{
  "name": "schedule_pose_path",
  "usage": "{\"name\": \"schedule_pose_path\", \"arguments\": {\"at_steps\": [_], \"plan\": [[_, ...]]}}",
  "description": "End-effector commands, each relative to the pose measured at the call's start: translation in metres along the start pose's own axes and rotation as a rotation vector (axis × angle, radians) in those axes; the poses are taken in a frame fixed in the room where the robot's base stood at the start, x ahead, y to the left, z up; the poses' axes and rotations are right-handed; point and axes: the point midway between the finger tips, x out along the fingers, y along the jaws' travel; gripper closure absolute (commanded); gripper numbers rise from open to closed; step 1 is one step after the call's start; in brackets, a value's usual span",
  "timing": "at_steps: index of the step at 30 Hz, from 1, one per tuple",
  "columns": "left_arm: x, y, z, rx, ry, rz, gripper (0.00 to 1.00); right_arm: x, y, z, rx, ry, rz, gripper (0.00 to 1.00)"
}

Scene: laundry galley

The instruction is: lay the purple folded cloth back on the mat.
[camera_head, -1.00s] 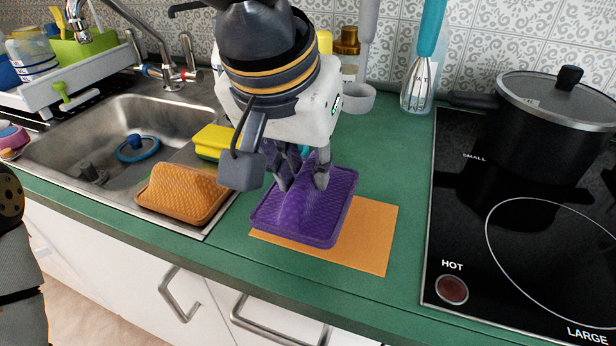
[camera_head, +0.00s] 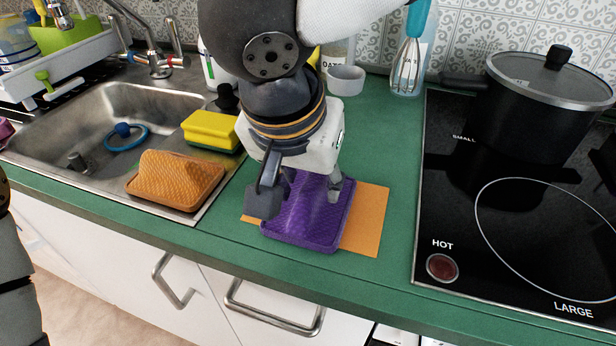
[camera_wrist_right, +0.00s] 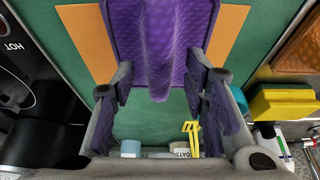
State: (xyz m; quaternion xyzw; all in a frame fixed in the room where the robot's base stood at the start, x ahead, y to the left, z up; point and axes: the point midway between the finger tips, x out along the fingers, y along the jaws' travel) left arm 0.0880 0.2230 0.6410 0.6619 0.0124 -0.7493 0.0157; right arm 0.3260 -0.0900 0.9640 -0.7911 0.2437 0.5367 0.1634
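The purple folded cloth (camera_head: 308,215), with a raised ridge along its middle, lies flat over the orange mat (camera_head: 368,220). Mat shows on both sides of it in the right wrist view (camera_wrist_right: 226,38). My right gripper (camera_head: 306,186) is over the cloth's far part, pointing down. In the wrist view its fingers (camera_wrist_right: 160,90) stand wide apart on either side of the ridge (camera_wrist_right: 162,55), with gaps between, so it is open. The arm hides the cloth's far end in the head view. Only part of my left arm shows at the left edge; its gripper is out of view.
A brown folded cloth (camera_head: 178,182) sits on the sink's edge, with a yellow-green sponge (camera_head: 211,130) behind it. The cooktop (camera_head: 450,215) with a black pot (camera_head: 545,105) is at right. Green counter (camera_head: 385,130) is free behind the mat. A grey cup (camera_head: 346,80) stands farther back.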

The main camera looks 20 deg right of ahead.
Motion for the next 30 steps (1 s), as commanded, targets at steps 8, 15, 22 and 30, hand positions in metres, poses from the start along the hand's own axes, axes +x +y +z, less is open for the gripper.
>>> {"name": "schedule_pose_path", "arguments": {"at_steps": [8, 15, 22, 30], "plan": [[0.0, 0.0, 0.0, 0.0, -0.001, 0.0, 0.6, -0.025, -0.001, -0.002, 0.002, 0.003, -0.006, 0.59], [0.0, 0.0, 0.0, 0.0, 0.0, 0.0, 0.6, -0.091, -0.001, -0.002, 0.002, 0.002, -0.005, 0.59], [0.0, 0.0, 0.0, 0.0, 0.0, 0.0, 0.6, -0.121, 0.0, -0.001, 0.0, 0.0, -0.001, 0.59], [0.0, 0.0, 0.0, 0.0, 0.0, 0.0, 0.6, -0.123, 0.0, -0.001, -0.001, 0.0, 0.0, 0.59]]}}
